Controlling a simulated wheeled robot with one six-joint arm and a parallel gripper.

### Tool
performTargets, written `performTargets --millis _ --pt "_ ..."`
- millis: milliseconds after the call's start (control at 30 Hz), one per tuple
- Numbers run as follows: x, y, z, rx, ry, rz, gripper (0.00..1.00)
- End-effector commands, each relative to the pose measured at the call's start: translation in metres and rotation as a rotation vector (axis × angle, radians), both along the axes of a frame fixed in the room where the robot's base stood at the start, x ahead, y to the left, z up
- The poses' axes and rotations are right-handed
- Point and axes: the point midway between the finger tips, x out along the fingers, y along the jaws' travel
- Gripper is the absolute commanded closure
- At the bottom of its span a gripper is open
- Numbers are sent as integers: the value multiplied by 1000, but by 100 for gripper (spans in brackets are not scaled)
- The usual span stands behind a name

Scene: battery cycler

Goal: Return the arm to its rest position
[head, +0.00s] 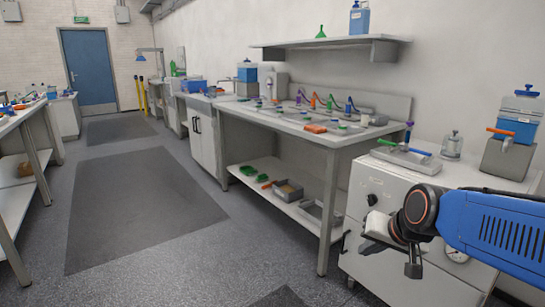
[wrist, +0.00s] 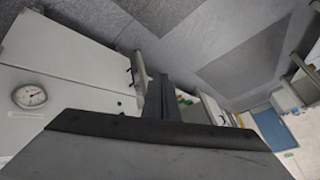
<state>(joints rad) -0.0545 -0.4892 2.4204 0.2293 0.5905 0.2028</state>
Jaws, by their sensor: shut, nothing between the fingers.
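My gripper (head: 413,269) is at the lower right of the head view, at the end of my blue arm (head: 500,232). It is shut and empty, held in front of the white cabinet (head: 375,188) with the round knobs. In the wrist view my gripper (wrist: 158,98) shows as dark fingers closed together in the middle, with a dark plate below them. The fingers appear clear of the cabinet, though the exact gap cannot be told.
A gauge (wrist: 30,96) sits on the white front in the wrist view. A workbench (head: 335,139) with small items and clamps runs along the wall. A shelf (head: 325,43) hangs above it. Open floor with a dark mat (head: 140,205) lies to the left.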

Motion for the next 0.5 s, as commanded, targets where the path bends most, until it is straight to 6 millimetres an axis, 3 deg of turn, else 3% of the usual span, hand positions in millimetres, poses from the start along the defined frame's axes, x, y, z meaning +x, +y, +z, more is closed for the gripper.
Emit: performTargets --millis 100,300,500 --pt "-47 -12 -5 -82 37 67 100" --pt "-117 -35 -20 -214 113 162 100" --pt "-158 -49 -31 -294 167 217 100"
